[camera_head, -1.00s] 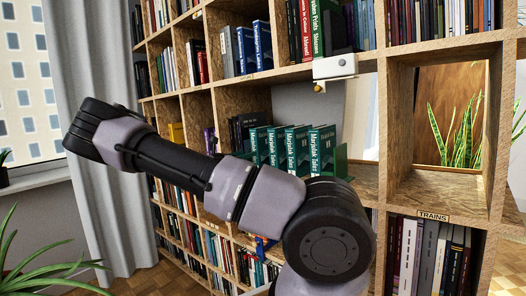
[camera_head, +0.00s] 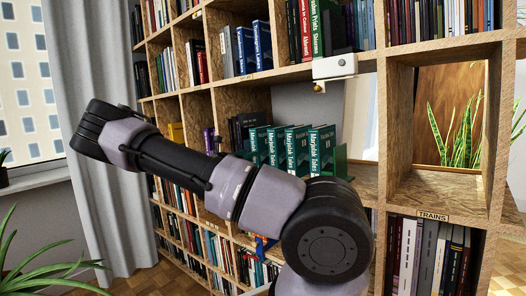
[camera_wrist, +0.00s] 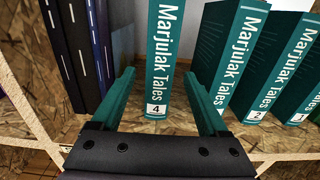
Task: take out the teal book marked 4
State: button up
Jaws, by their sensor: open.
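The teal book marked 4 (camera_wrist: 163,60) stands upright in the wrist view, with "Marjulak Tales" in white on its spine and the number on a white label. My gripper (camera_wrist: 158,76) is open, with one teal finger on each side of this book's spine. I cannot tell whether the fingers touch it. My arm hides my gripper in that view.
Dark books (camera_wrist: 75,45) stand close to the left of my left finger. A wooden upright (camera_wrist: 22,110) is further left. A white bracket-like device (camera_head: 334,67) sits on the shelf edge above the teal row. An empty compartment (camera_head: 435,185) is to the right.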

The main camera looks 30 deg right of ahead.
jog(key=shift+x, duration=2.4)
grip_shut()
jog(key=shift+a, duration=0.15)
jog(key=shift+v, duration=1.45)
jog(key=shift+s, duration=0.1)
jog(key=shift+o, duration=0.6)
grip_release()
